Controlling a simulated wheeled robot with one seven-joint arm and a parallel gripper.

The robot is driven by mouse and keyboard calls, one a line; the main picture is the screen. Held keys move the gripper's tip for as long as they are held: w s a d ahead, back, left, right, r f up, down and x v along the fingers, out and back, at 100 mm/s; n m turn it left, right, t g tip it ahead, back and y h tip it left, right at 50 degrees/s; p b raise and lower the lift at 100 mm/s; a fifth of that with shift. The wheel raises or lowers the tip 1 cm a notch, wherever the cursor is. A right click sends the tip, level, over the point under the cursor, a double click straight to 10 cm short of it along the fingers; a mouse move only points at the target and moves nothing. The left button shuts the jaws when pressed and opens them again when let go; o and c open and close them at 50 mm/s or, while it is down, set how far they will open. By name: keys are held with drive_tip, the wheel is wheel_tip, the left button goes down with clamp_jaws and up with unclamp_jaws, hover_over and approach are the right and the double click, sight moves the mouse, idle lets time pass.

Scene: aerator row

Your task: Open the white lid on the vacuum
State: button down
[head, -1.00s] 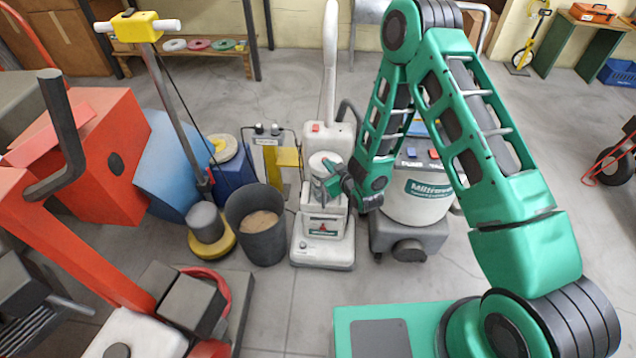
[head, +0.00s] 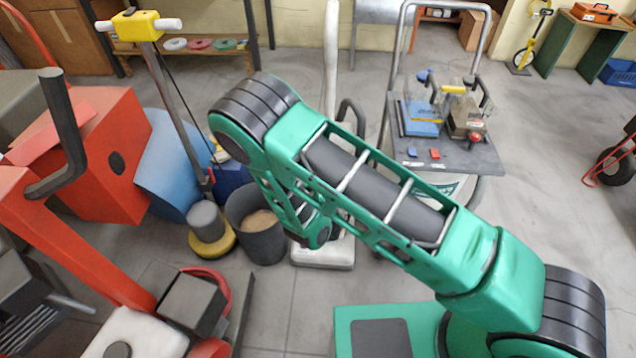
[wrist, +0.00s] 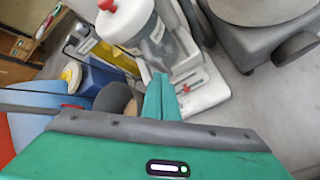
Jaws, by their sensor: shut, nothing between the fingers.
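The white upright vacuum (head: 325,254) stands on the floor near the middle of the head view, mostly hidden behind my arm; its base and tall handle show. In the wrist view, its white lid (wrist: 126,22) with a red knob (wrist: 107,5) sits on top of a clear canister (wrist: 158,42). My gripper (wrist: 161,82) is shut and empty, its green fingers together in front of the canister's lower part, below the lid. Whether the fingertips touch the canister cannot be told. The gripper is hidden by my arm in the head view.
A dark bin (head: 277,236) and a yellow-based floor machine (head: 212,243) stand left of the vacuum. A machine with a dark tray (head: 470,160) of tools stands to the right. Red equipment (head: 85,155) fills the left side. Open floor (head: 550,160) lies at right.

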drive_tip(key=a+r+n+t+h, duration=0.1)
drive_tip(key=a+r+n+t, duration=0.2)
drive_tip(key=r+n, duration=0.35)
drive_tip(key=w+d+f+n, duration=0.1)
drive_tip(key=w+f, duration=0.4)
drive_tip(key=w, duration=0.3)
drive_tip(key=shift+w+f+n, duration=0.15)
drive_tip(key=shift+w+n, duration=0.2)
drive_tip(key=shift+s+a, duration=0.1)
drive_tip(key=shift+a, duration=0.05)
